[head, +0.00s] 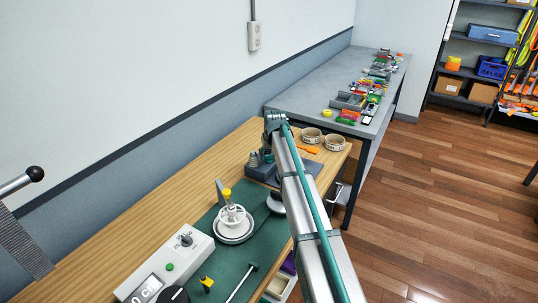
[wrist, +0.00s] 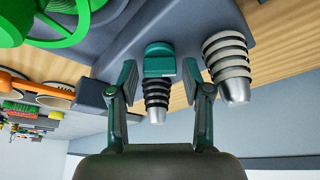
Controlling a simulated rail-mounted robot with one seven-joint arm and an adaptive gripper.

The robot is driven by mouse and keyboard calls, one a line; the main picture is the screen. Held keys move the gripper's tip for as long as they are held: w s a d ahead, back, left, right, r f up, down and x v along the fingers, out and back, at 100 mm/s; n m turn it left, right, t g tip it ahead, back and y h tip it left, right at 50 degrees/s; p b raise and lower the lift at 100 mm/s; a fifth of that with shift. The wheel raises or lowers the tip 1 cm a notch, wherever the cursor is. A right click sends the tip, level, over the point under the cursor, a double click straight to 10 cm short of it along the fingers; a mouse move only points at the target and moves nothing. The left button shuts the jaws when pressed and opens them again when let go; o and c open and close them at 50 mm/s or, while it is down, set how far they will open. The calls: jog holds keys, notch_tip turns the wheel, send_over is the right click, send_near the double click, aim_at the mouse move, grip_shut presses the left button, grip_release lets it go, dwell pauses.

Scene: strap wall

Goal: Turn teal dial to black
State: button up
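In the wrist view a teal-capped piece (wrist: 158,60) with a black ribbed body and silver end sits on a grey block (wrist: 115,50); it looks like the teal dial. My gripper (wrist: 158,70) is open, with one finger on each side of this piece and a visible gap on both sides. I cannot see finger contact. Next to it on the right is a larger ribbed grey and black piece (wrist: 226,58) with a silver end. No black target mark is clear.
A green wheel (wrist: 70,20) is at the upper left of the wrist view. In the head view a control box (head: 166,262), a white wheel (head: 232,222) on a green mat (head: 232,258) and round tins (head: 334,142) share the wooden bench. The wall is behind.

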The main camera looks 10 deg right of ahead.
grip_shut()
jog(key=shift+m, duration=0.4)
jog(key=m+h+b, duration=0.1)
jog(key=m, duration=0.2)
jog(key=shift+a+m+h, duration=0.15)
jog(key=shift+m+h, duration=0.25)
jog(key=m, duration=0.2)
jog(key=m+g+h+b, duration=0.1)
jog(key=m, duration=0.1)
jog(key=shift+w+m+h+b, duration=0.15)
jog(key=shift+m+h+b, duration=0.15)
jog(key=m, duration=0.2)
jog(key=m+g+h+b, duration=0.1)
jog(key=m, duration=0.1)
jog(key=shift+w+a+g, duration=0.1)
jog(key=shift+g, duration=0.2)
jog(key=m, duration=0.2)
jog(key=m+g+b, duration=0.1)
jog(key=m, duration=0.1)
jog(key=shift+m+g+h, duration=0.3)
jog(key=shift+b, duration=0.3)
